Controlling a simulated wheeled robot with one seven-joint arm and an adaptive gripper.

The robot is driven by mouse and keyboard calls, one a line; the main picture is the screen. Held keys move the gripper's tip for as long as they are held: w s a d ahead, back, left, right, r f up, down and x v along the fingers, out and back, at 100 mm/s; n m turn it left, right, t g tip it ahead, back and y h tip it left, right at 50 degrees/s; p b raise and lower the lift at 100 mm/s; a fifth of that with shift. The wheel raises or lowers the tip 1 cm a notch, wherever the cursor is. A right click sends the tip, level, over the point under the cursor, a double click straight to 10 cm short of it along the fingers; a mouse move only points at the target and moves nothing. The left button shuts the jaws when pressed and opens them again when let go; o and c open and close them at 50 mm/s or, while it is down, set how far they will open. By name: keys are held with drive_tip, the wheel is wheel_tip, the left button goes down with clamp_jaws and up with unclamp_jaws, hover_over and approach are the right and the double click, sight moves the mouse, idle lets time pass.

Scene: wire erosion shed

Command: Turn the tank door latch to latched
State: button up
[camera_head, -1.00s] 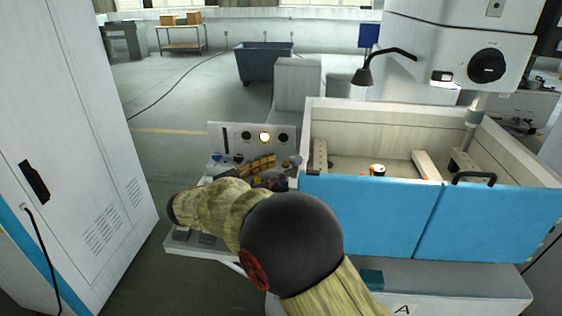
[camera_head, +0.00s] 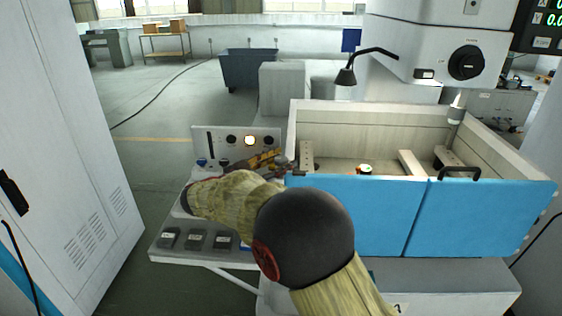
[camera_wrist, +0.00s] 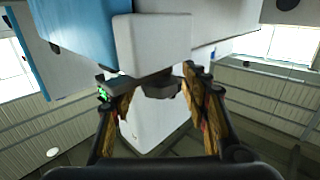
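The tank (camera_head: 385,125) has a pale open top and a blue door front (camera_head: 350,210). A small dark part, which looks like the door latch (camera_head: 291,176), shows at the door's left end. My gripper (camera_head: 280,160) is beside that left end, partly hidden by my arm. In the wrist view, the gripper (camera_wrist: 158,80) is open, with a yellow-brown finger on each side. A dark knob-like part, probably the latch (camera_wrist: 160,89), lies between or just beyond the fingertips, under a pale block. I cannot tell whether the fingers touch it, or its turn position.
A control panel (camera_head: 208,146) with buttons and a lit lamp stands behind my gripper. A shelf with dark switches (camera_head: 195,240) is below my forearm. A black handle (camera_head: 460,172) sits on the right door. A white cabinet (camera_head: 70,130) stands at left, with open floor between.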

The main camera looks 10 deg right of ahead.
drive_tip(key=c, duration=1)
drive_tip(key=shift+o, duration=0.2)
drive_tip(key=shift+r+n+t+p, duration=0.1)
drive_tip(key=shift+n+t+p, duration=0.2)
drive_tip(key=shift+t+p, duration=0.1)
drive_tip(key=shift+s+r+n+t+y+p, duration=0.1)
drive_tip(key=shift+n+t+y+p, duration=0.85)
drive_tip(key=shift+t, duration=0.25)
drive_tip(key=n+t+y, duration=0.3)
drive_tip(key=y, duration=0.1)
drive_tip(key=shift+d+n+t, duration=0.1)
drive_tip(key=shift+n+t, duration=0.15)
drive_tip(key=shift+t, duration=0.05)
drive_tip(key=n+t+y+b, duration=0.1)
drive_tip(key=y, duration=0.1)
drive_tip(key=n+y+b, duration=0.1)
drive_tip(key=shift+f+t+y, duration=0.35)
drive_tip(key=shift+t, duration=0.05)
drive_tip(key=n+t+y+b, duration=0.1)
drive_tip(key=n+y+b, duration=0.1)
drive_tip(key=y+b, duration=0.1)
drive_tip(key=shift+n+b, duration=0.3)
drive_tip(key=shift+b, duration=0.1)
drive_tip(key=n+y+b, duration=0.2)
drive_tip(key=y+b, duration=0.1)
drive_tip(key=shift+y+b, duration=0.35)
drive_tip(key=shift+y, duration=0.05)
drive_tip(key=shift+r+n+y+b, duration=0.3)
drive_tip(key=shift+n+y+b, duration=0.55)
drive_tip(key=shift+y, duration=0.25)
